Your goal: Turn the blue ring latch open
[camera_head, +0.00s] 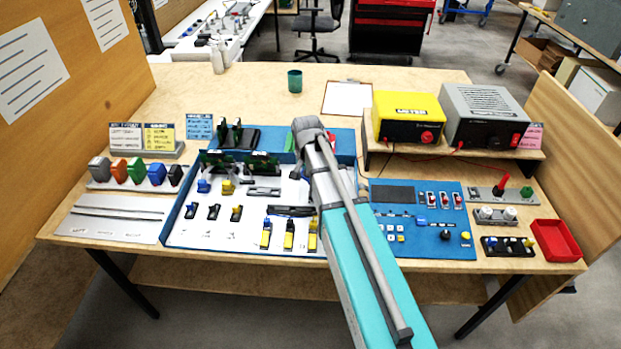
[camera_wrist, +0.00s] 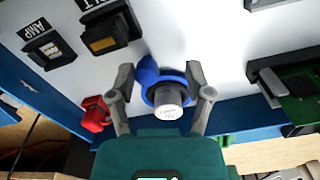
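The blue ring latch (camera_wrist: 148,72) shows in the wrist view, with a rounded blue lobe at its upper left. It sits around a dark cylindrical connector with a pale grey, lettered cap (camera_wrist: 168,96), on a white panel. My gripper (camera_wrist: 160,76) is open, with one finger on each side of the ring. The right finger is very close to the ring; I cannot tell whether it touches. A small gap shows at the left finger. In the head view my arm covers this part of the panel, so the latch and fingertips are hidden there.
A red part (camera_wrist: 96,113) lies close outside my left finger. Black connectors, one beside an "AMP" label (camera_wrist: 34,29), are at upper left. A green circuit board (camera_wrist: 298,84) is at right. The blue analyser wall (camera_wrist: 240,117) runs below.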

